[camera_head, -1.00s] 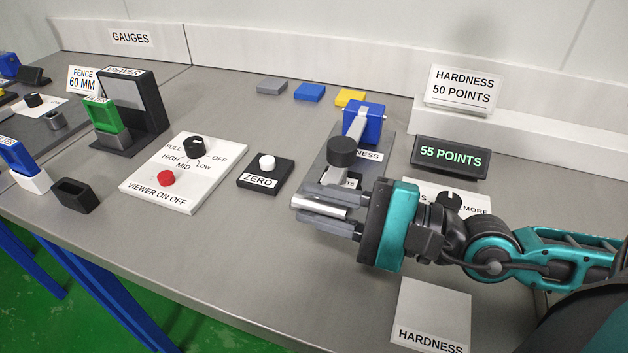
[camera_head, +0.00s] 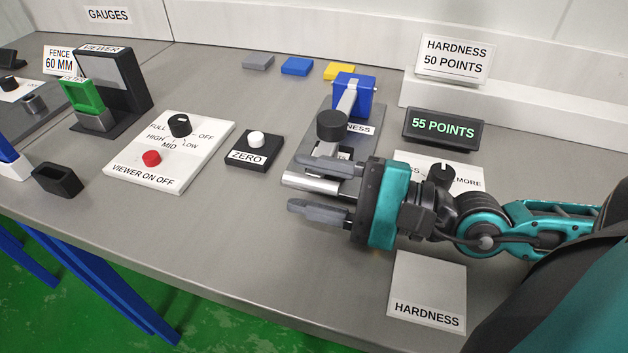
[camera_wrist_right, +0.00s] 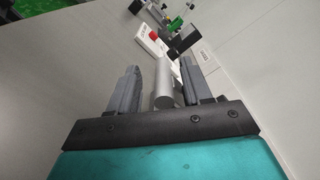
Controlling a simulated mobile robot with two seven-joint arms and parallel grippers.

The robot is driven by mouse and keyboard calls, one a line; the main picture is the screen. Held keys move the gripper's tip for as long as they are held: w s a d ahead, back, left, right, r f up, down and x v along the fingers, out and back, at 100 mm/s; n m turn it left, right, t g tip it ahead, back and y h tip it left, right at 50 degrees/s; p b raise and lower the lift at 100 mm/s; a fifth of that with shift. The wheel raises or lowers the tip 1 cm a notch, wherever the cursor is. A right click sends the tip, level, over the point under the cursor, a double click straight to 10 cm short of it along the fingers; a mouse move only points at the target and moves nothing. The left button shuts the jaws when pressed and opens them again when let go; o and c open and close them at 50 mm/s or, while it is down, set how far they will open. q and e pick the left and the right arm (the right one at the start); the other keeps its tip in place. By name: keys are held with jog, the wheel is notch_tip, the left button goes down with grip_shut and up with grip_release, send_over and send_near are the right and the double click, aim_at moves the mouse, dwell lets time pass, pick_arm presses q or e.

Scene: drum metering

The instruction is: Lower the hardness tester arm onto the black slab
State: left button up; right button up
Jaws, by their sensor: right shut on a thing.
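The hardness tester has a blue pivot block (camera_head: 354,94), a silver arm (camera_head: 346,104) with a round black weight (camera_head: 332,125), and a grey base plate (camera_head: 308,150). The arm ends in a silver cylindrical handle (camera_head: 312,183), which also shows in the wrist view (camera_wrist_right: 163,85). My right gripper (camera_head: 318,188) is shut on this handle, one finger on each side, though the fingers look spread around it. My left gripper is not in view.
The display (camera_head: 442,129) reads 55 POINTS; the sign (camera_head: 455,60) reads HARDNESS 50 POINTS. A dial (camera_head: 441,174) stands right of the tester, close to my gripper. A ZERO button box (camera_head: 254,150) and viewer panel (camera_head: 170,150) stand left.

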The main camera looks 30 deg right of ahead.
jog(key=shift+d+f, duration=0.15)
jog(key=shift+f, duration=0.1)
jog(key=shift+s+d+p, duration=0.3)
jog(key=shift+p, duration=0.05)
jog(key=shift+s+d+p, duration=0.4)
jog(key=shift+s+p, duration=0.05)
jog(key=shift+s, duration=0.15)
jog(key=s+d+r+p, duration=0.1)
jog(key=p, duration=0.2)
jog(key=shift+p+v, duration=0.85)
jog(key=shift+p, duration=0.25)
jog(key=shift+p+v, duration=0.8)
jog(key=shift+p, duration=0.05)
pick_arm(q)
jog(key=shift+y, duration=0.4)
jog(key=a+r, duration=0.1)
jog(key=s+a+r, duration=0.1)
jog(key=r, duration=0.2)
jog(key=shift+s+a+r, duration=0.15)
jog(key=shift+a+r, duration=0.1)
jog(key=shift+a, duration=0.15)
pick_arm(e)
jog(key=shift+s+f, duration=0.2)
jog(key=shift+f, duration=0.05)
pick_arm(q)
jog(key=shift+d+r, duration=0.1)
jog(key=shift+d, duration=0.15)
